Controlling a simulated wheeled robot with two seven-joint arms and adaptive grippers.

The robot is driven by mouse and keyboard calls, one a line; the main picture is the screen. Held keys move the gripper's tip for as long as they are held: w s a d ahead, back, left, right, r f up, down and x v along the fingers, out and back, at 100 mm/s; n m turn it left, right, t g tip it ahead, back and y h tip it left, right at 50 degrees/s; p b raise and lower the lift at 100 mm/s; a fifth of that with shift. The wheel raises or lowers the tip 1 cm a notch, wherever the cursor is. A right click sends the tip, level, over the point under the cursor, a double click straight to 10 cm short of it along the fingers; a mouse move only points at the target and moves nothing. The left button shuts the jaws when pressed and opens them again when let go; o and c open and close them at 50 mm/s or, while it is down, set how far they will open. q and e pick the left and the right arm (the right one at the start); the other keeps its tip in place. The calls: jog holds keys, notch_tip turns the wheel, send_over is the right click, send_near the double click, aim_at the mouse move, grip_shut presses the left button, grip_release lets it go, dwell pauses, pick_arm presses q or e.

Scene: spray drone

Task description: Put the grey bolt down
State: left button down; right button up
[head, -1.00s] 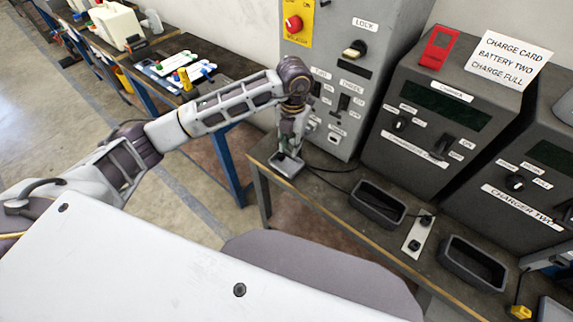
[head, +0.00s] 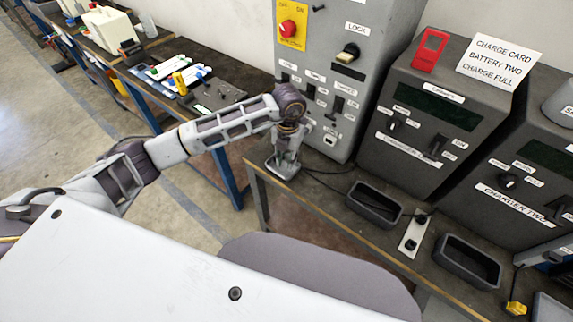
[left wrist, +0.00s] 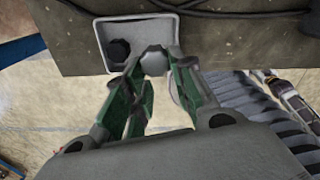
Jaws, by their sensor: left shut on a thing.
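My left gripper (left wrist: 150,75) is shut on the grey bolt (left wrist: 153,62), whose six-sided grey end shows between the green fingertips in the left wrist view. The bolt is over the near part of a small light grey tray (left wrist: 104,28); I cannot tell whether it touches the tray. A dark, many-sided piece (left wrist: 118,50) lies in the tray, just left of the bolt. In the head view, my left gripper (head: 283,162) points down at the same tray (head: 272,168) on the bench corner, and the bolt is too small to make out. My right gripper is not in view.
The bench (head: 330,210) also holds a dark empty bin (head: 374,204), a second bin (head: 468,262) and a socket strip (head: 413,236). A grey control cabinet (head: 335,80) stands close behind the tray. A black cable (head: 325,171) runs beside it.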

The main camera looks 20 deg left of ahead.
pick_arm(q)
jog(key=shift+f, duration=0.1)
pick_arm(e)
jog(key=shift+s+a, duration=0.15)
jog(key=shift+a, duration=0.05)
pick_arm(q)
jog(key=shift+f, duration=1.85)
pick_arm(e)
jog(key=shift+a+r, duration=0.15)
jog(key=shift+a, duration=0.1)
pick_arm(q)
jog(key=shift+f, duration=0.15)
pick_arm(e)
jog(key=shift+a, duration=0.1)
pick_arm(q)
jog(key=c, duration=1.5)
grip_release()
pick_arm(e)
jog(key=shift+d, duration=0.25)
